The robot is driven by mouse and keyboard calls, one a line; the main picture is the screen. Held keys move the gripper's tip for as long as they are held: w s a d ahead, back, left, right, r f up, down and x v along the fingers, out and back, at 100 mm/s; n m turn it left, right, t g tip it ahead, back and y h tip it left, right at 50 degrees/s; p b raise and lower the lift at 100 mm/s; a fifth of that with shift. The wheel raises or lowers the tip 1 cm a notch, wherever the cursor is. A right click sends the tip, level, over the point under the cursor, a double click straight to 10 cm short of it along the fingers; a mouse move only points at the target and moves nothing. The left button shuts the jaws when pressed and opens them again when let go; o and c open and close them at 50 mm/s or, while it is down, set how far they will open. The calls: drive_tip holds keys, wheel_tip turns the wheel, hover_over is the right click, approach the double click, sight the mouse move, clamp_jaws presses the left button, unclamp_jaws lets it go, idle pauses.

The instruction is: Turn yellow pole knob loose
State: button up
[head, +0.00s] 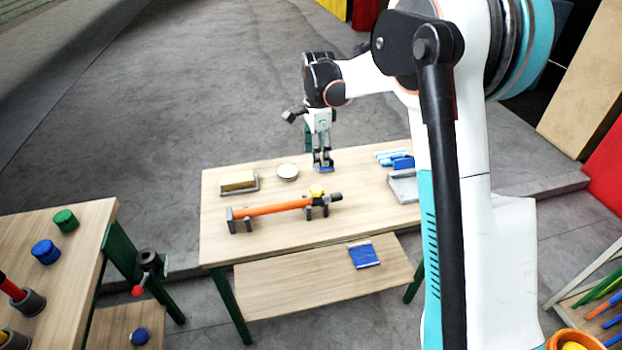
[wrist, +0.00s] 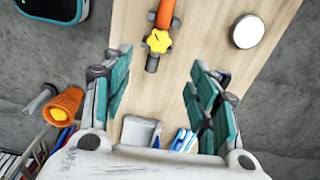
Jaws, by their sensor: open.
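The yellow knob (head: 316,190) sits on top of a dark clamp near the right end of the orange pole (head: 272,208). The pole lies across grey supports on the wooden table. In the wrist view the yellow knob (wrist: 158,41) is star-shaped and lies beyond my fingertips, left of the middle between them, with the orange pole (wrist: 166,12) running up out of the picture. My gripper (head: 322,165) is above the far side of the table, behind the knob and apart from it. In the wrist view my gripper (wrist: 157,75) has its two green-padded fingers wide apart with nothing between them.
A blue packet (head: 364,255) lies on the lower shelf. Another table stands at the left.

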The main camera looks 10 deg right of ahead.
sight(316, 189)
wheel_tip(316, 189, down, 14)
drive_tip(key=b, duration=0.3)
drive_tip(key=shift+s+r+b, duration=0.1)
drive_tip(key=shift+r+b, duration=0.1)
drive_tip(key=shift+b, duration=0.1)
drive_tip(key=c, duration=1.1)
